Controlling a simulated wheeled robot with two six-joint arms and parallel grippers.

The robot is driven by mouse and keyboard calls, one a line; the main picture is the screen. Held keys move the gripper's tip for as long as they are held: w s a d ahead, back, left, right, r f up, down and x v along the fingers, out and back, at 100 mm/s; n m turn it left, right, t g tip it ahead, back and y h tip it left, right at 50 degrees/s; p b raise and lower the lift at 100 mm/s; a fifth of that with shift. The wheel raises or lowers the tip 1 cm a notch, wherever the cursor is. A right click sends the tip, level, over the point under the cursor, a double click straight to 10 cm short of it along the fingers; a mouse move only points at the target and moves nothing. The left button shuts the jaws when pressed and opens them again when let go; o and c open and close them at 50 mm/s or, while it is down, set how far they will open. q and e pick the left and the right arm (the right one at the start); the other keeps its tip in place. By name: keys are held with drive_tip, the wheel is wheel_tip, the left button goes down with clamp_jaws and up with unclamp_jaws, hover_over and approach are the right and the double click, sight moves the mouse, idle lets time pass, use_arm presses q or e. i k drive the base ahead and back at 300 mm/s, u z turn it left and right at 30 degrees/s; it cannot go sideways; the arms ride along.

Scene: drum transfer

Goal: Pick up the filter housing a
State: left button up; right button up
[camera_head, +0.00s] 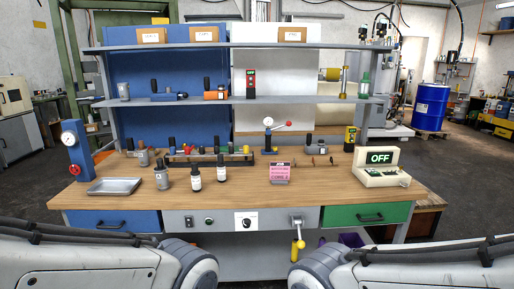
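No label marks filter housing a, so I cannot tell which thing it is. A small grey cylinder (161,179) stands on the wooden bench top (240,200), left of two dark bottles with white labels, a left one (195,181) and a right one (221,171). Another grey cylinder (143,158) stands further back to the left. A grey part with a dark top (316,146) sits at the back right of the bench. Only my arm links show at the bottom corners; both grippers are out of view.
A metal tray (115,187) lies at the front left, beside a gauge stand (75,150). A pink card (280,172) stands near the middle. A device reading OFF (380,168) is at the right. A dark rack (208,160) fills the back; shelves (300,99) rise above. The front strip is clear.

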sight(162, 178)
drive_tip(key=z, duration=0.15)
drive_tip(key=i, duration=0.85)
drive_tip(key=u, duration=0.55)
drive_tip(key=i, duration=0.6)
drive_tip(key=u, duration=0.65)
